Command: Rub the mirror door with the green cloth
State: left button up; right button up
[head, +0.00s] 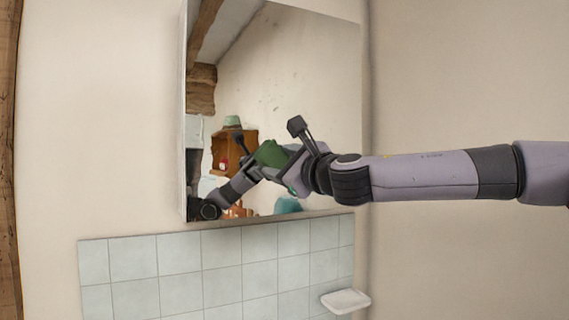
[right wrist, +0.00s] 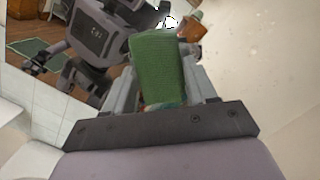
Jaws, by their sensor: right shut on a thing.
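The mirror door (head: 315,75) hangs on the wall in the head view, with small dark specks on its upper middle. My right gripper (head: 278,160) reaches in from the right, in front of the lower part of the mirror. It is shut on the green cloth (head: 268,153), which also fills the middle of the right wrist view (right wrist: 160,68). The cloth is at or very close to the glass; I cannot tell whether it touches. My arm's reflection runs on to the lower left in the glass. My left gripper is not in view.
Pale tiles (head: 180,260) cover the wall below the mirror. A small white soap dish (head: 346,300) juts out at the lower right. A side wall (head: 470,80) stands close to the mirror's right edge. The wooden box, hat and beams are seen as reflections.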

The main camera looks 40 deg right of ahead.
jog(key=shift+d, duration=0.1)
jog(key=s+d, duration=0.3)
jog(key=d, duration=0.7)
jog(key=shift+s+d, duration=0.2)
jog(key=shift+d, duration=0.15)
dwell(0.5)
